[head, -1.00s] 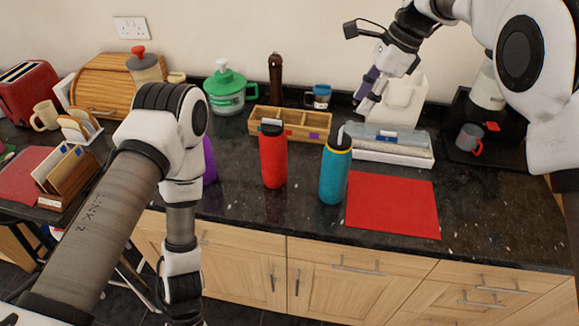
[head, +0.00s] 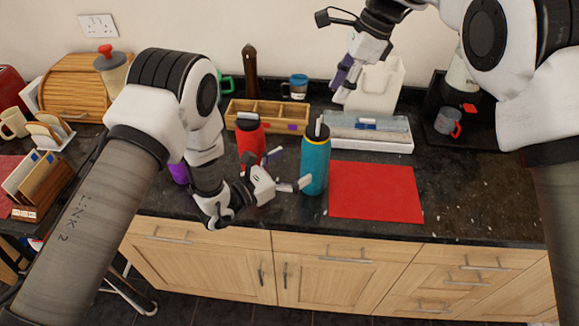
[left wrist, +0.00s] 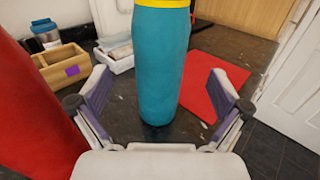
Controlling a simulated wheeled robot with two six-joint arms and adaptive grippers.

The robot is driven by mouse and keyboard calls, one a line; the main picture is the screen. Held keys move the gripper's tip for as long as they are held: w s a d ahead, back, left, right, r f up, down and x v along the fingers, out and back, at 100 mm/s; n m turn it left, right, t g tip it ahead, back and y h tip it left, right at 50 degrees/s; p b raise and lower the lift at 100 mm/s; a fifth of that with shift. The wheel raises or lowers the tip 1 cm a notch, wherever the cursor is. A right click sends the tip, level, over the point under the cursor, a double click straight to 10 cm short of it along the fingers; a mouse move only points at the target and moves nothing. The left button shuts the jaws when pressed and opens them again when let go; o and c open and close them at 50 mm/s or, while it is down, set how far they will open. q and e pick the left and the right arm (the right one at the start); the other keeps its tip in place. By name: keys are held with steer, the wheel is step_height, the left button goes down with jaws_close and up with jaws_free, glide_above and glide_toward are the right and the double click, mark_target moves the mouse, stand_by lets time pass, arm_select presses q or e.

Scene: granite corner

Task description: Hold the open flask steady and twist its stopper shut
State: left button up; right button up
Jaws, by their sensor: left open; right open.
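A teal flask (head: 314,165) with a yellow ring and a dark top stands upright on the counter. A pale upright piece shows at its top, and I cannot tell how the stopper sits. My left gripper (head: 287,170) is open at the flask's left side, fingers pointing at its body. In the left wrist view the teal flask (left wrist: 162,60) lies between the lines of the open fingers (left wrist: 160,88), with gaps on both sides; its top is cut off. My right gripper (head: 343,82) is open and empty, raised behind and right of the flask.
A red flask (head: 248,138) stands left, partly behind my left gripper; a purple flask (head: 179,173) is mostly hidden by my left arm. A red mat (head: 376,192) lies clear at right. A wooden divided box (head: 268,112) and a white tray (head: 370,141) stand behind.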

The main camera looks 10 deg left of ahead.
mark_target(320, 124)
arm_select(q)
steer(key=x, duration=0.7)
steer(key=shift+w+d+f, duration=0.1)
steer(key=shift+d+f, duration=0.05)
steer(key=shift+d, duration=0.05)
steer(key=shift+c, duration=1.1)
steer(key=c, duration=1.3)
arm_select(e)
steer(key=o, duration=0.5)
steer(key=shift+d+r, duration=0.1)
steer(key=shift+r, duration=0.1)
steer(key=shift+o, duration=0.9)
steer(key=shift+s+d+r+m+t+y, duration=0.15)
steer(key=shift+d+r+m, duration=0.2)
steer(key=shift+r+m, duration=0.15)
steer(key=shift+s+d+r+m+t+y, duration=0.1)
steer(key=shift+d+r+m+t+y, duration=0.05)
steer(key=shift+d+r+m, duration=0.3)
steer(key=x, duration=1.2)
steer(key=shift+w, duration=0.1)
steer(key=c, duration=1.2)
